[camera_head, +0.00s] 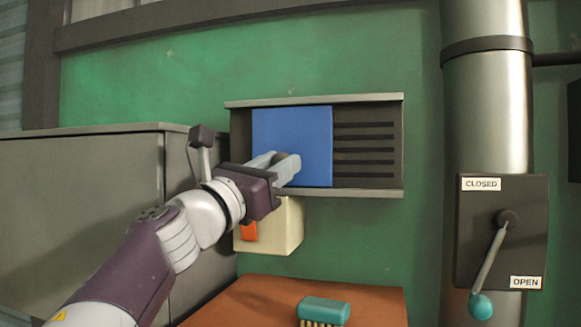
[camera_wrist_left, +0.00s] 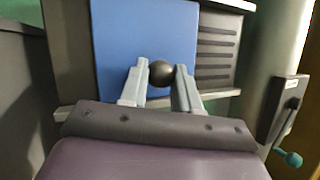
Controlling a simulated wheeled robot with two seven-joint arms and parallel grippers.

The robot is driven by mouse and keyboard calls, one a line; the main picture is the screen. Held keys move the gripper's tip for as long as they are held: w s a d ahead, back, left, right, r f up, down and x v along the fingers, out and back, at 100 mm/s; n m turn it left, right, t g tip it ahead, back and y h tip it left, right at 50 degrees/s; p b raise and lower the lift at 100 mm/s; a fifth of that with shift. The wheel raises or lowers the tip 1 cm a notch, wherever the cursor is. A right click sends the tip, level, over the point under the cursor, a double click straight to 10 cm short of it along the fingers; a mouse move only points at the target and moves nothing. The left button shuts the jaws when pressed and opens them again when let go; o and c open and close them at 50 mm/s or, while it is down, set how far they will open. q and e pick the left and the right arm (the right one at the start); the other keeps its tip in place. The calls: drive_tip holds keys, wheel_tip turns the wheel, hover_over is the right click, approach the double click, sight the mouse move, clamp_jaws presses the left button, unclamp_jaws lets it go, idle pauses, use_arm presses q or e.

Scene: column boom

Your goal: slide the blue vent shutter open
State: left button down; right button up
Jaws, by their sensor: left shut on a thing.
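The blue vent shutter (camera_head: 291,135) is a flat panel in a dark frame with rails (camera_head: 368,194) above and below. It covers the middle-left part of the frame; dark slats (camera_head: 364,150) show to its right and a narrow dark strip to its left. My left gripper (camera_head: 288,166) reaches the shutter's lower part from the left. In the left wrist view the shutter (camera_wrist_left: 146,40) has a dark round knob (camera_wrist_left: 162,73), and my left gripper's fingers (camera_wrist_left: 161,82) are shut on it, one on each side. My right gripper is not in view.
A grey cabinet (camera_head: 80,185) stands at left, close to my arm. A cream box (camera_head: 283,228) with an orange switch sits below the vent. A teal brush (camera_head: 324,310) lies on a brown surface (camera_head: 262,300). A lever panel (camera_head: 520,235) is on the pipe at right.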

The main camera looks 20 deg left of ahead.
use_arm(q)
drive_tip(key=shift+w+a, duration=0.1)
drive_tip(key=shift+a, duration=1.1)
drive_tip(key=c, duration=0.8)
unclamp_jaws()
drive_tip(key=shift+d, duration=0.15)
drive_tip(key=b+v, duration=0.7)
drive_tip(key=v, duration=0.5)
drive_tip(key=shift+s+f, duration=0.2)
drive_tip(key=shift+s, duration=0.05)
